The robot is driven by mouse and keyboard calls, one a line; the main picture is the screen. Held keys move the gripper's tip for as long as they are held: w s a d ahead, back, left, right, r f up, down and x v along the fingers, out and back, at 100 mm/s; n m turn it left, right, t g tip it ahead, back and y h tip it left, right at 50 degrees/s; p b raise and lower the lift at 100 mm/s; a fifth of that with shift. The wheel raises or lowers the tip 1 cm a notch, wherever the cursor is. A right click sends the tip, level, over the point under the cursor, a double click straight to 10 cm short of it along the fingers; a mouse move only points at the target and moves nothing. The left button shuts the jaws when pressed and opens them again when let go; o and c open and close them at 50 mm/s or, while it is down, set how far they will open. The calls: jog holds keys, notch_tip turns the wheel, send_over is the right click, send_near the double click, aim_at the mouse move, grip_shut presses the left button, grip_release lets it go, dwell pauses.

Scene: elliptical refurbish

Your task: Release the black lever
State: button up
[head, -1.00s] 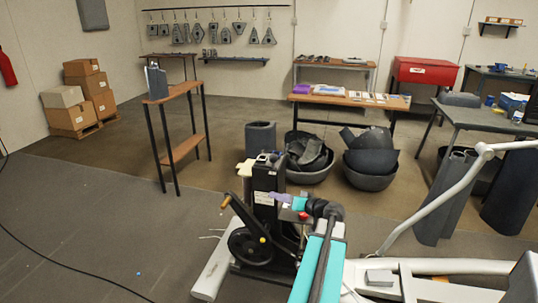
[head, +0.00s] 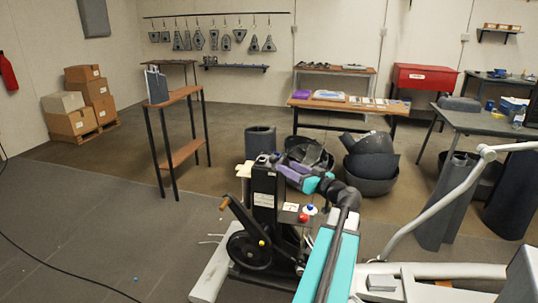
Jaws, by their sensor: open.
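The black lever (head: 241,219) slants up and left from beside the black wheel, with an orange-brown grip (head: 225,202) at its upper end. It is mounted on the elliptical machine (head: 264,205), a black upright housing on a white frame. My gripper (head: 268,163), with purple and grey parts, is open at the top of the housing, above and to the right of the lever and apart from it. Its fingertips are small and partly blend with the housing top, so I cannot tell whether they touch it.
A red button (head: 303,217) and a blue button (head: 310,208) sit right of the housing. The black wheel (head: 249,249) is below the lever. A narrow wooden stand (head: 178,97) is behind left. Dark bins (head: 370,185) stand behind. The floor at left is mostly clear.

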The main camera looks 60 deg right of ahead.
aim_at(273, 162)
jog(key=p+x, duration=0.2)
jog(key=x, duration=1.1)
jog(key=shift+w+f, duration=0.1)
jog(key=shift+w, duration=0.25)
jog(key=shift+c, duration=0.3)
grip_shut()
